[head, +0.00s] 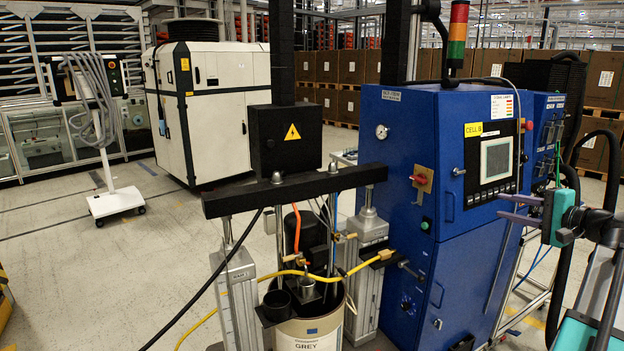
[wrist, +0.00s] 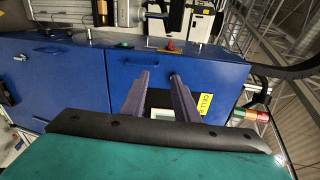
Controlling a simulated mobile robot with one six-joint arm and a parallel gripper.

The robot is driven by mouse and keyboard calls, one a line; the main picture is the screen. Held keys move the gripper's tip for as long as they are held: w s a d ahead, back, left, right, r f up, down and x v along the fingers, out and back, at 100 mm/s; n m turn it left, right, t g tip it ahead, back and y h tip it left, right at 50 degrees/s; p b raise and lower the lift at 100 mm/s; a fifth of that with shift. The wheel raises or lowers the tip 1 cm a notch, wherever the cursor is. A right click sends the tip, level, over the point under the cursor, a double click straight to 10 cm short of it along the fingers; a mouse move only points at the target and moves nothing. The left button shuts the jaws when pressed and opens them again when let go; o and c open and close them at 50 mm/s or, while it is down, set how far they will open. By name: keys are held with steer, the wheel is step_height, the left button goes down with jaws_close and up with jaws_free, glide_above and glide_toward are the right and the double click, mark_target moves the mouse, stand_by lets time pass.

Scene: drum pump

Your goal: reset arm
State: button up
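My gripper (head: 519,208) is at the right side of the head view, in front of the blue cabinet (head: 402,137). Its two grey fingers point left toward the cabinet, with a gap between them and nothing held. In the wrist view the fingers of my gripper (wrist: 160,80) stand apart, and the blue cabinet (wrist: 65,75) fills the space beyond them. The drum pump (head: 312,235) stands left of the cabinet, over an open drum labelled GREY (head: 310,335). The gripper appears clear of the cabinet; the exact distance cannot be told.
The cabinet carries a screen (head: 496,159), a red switch (head: 421,179) and a signal tower (head: 457,35). A yellow hose (head: 350,271) crosses the drum. A black hose (head: 568,215) hangs near my arm. A white trolley (head: 113,200) stands at left; the floor before it is clear.

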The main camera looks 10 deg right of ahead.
steer(key=w+a+f+n+g+y, duration=0.1)
steer(key=w+a+f+g+y, duration=0.1)
steer(key=w+a+f, duration=0.7)
steer(key=w+a+f+g+y, duration=0.2)
steer(key=w+a+f+y, duration=0.15)
steer(key=a+f, duration=0.85)
steer(key=s+a+f+n+g, duration=0.25)
steer(key=a+f+g, duration=0.35)
steer(key=a+f, duration=1.7)
steer(key=s+a+f+n+g+h, duration=0.1)
steer(key=s+a+f+n+g, duration=0.25)
steer(key=s+a+f, duration=0.55)
steer(key=s+a+f+n+g+h, duration=0.15)
steer(key=s+a+f+g, duration=0.3)
steer(key=s+f, duration=0.75)
steer(key=s+a+f+n+g, duration=0.1)
steer(key=s+a+f+n, duration=0.1)
steer(key=s+f, duration=0.5)
steer(key=s+d+f+n+g+h, duration=0.2)
steer(key=s+d+n+h, duration=0.3)
steer(key=s+d, duration=0.3)
steer(key=shift+s+f+n+h, duration=0.35)
steer(key=shift+s+f+h, duration=0.2)
steer(key=shift+s, duration=0.35)
